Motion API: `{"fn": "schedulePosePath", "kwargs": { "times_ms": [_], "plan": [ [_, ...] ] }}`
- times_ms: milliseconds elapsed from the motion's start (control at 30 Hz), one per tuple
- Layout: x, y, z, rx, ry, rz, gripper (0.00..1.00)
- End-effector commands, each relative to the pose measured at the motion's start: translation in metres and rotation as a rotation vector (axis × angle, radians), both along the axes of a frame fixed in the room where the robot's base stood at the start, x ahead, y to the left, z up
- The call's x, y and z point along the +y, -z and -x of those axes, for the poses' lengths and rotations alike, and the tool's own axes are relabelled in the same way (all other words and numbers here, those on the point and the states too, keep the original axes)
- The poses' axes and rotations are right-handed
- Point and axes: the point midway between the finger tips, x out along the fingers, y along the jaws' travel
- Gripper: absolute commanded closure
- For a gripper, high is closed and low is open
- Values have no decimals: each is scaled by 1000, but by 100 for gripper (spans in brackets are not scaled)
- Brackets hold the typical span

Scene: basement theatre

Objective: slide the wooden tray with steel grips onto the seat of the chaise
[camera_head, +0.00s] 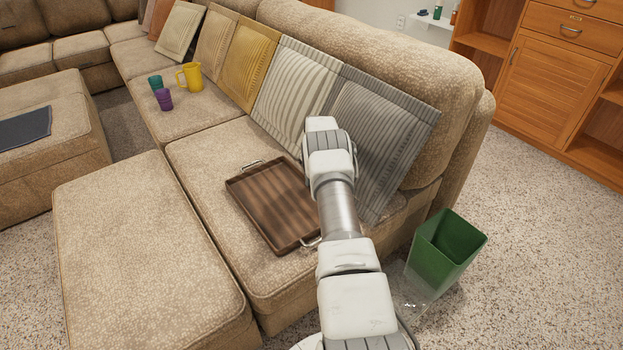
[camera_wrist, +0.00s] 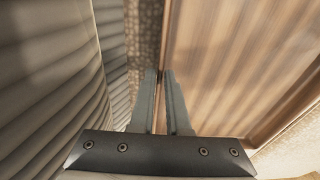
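The brown wooden tray with steel grips (camera_head: 272,205) lies flat on the sofa seat (camera_head: 195,160), one grip at its far end and one at its near end. The chaise (camera_head: 140,250) is the long beige seat to the left of that seat. My arm reaches over the tray's right side, and its links hide my gripper in the head view. In the wrist view my gripper (camera_wrist: 163,74) points down with its fingers together, right at the side edge of the tray (camera_wrist: 235,60). I cannot tell whether they touch it.
Striped cushions (camera_head: 292,85) lean on the backrest, close beside my gripper. A yellow pitcher (camera_head: 190,75), a purple cup (camera_head: 163,99) and a teal cup (camera_head: 155,82) stand farther back. A green bin (camera_head: 445,250) is on the floor at right. The chaise top is clear.

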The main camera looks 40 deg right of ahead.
Motion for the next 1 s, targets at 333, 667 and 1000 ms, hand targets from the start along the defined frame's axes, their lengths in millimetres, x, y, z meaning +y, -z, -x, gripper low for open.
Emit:
{"fn": "schedulePosePath", "kwargs": {
  "times_ms": [333, 667, 1000],
  "plan": [
    [0, 0, 0, 0, 0, -1, 58],
    [0, -33, 3, -1, 1, 0, 58],
    [0, -116, 13, -2, 0, 0, 58]
  ]
}}
